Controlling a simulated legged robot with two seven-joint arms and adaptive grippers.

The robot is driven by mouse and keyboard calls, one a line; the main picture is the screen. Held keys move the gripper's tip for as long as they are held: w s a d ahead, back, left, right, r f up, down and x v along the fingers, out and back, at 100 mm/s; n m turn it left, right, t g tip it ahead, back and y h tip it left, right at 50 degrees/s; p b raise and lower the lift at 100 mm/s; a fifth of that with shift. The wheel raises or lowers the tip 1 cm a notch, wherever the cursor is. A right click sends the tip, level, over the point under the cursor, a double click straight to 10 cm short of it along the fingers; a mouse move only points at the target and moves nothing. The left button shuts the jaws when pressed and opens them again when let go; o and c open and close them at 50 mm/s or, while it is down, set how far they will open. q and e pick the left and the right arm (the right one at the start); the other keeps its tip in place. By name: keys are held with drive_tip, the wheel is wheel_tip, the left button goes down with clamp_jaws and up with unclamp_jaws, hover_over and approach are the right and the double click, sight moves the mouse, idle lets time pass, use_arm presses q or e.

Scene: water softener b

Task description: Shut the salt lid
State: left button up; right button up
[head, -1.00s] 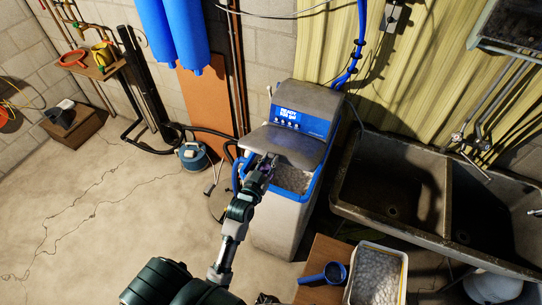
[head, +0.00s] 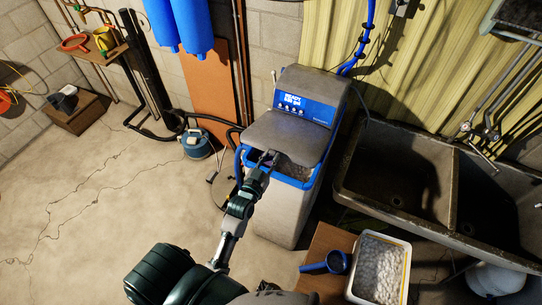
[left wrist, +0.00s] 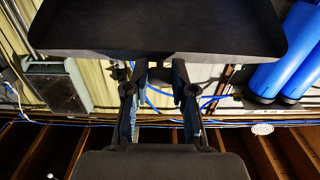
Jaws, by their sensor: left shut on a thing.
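The grey salt lid (head: 284,136) sits on top of the water softener (head: 283,205) and is partly open, its front edge raised above the blue rim (head: 308,183). A strip of salt shows in the gap under it. My left gripper (head: 268,158) is at the lid's front edge, shut on it. In the left wrist view, the lid looks like a large dark panel (left wrist: 160,28), and the fingers of my left gripper (left wrist: 161,80) reach up to its edge. My right gripper is not in view.
A stone double sink (head: 405,180) stands close on the right. A salt tub (head: 403,279) and blue scoop (head: 327,263) are on a wooden stand at the front right. A blue canister (head: 196,145) is on the floor to the left, where the floor is mostly clear.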

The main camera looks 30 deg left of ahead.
use_arm(q)
wheel_tip(320, 180, down, 7)
drive_tip(key=s+b, duration=0.1)
drive_tip(key=b, duration=0.2)
drive_tip(key=shift+s+f+b, duration=0.2)
drive_tip(key=shift+b, duration=0.15)
drive_tip(key=shift+f, duration=0.1)
drive_tip(key=shift+w+f+b, duration=0.1)
drive_tip(key=shift+f+b, duration=1.6)
drive_tip(key=shift+f, duration=1.15)
drive_tip(key=o, duration=0.5)
drive_tip(key=shift+f, duration=0.15)
drive_tip(key=o, duration=0.5)
